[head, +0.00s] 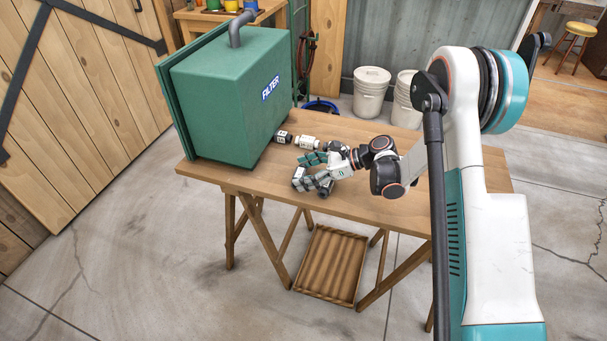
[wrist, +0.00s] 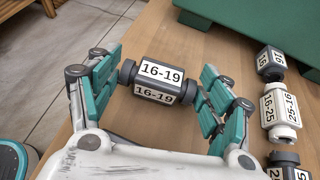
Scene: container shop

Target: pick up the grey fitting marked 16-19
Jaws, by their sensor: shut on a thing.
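The grey fitting (wrist: 155,82) is a short dark cylinder with thick ends and white labels reading 16-19. It lies crosswise between the teal fingers of my gripper (wrist: 163,88) in the wrist view, one finger at each end. My gripper is shut on it. In the head view my gripper (head: 313,168) is low over the table in front of the green box; the fitting is small there and partly hidden among the fingers. I cannot tell whether it touches the table.
A white fitting marked 16-25 (wrist: 281,107) and two grey fittings (wrist: 271,62) (wrist: 288,166) lie to the right in the wrist view. The green FILTER box (head: 235,100) fills the left of the wooden table (head: 400,217). The table's front edge is near my gripper.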

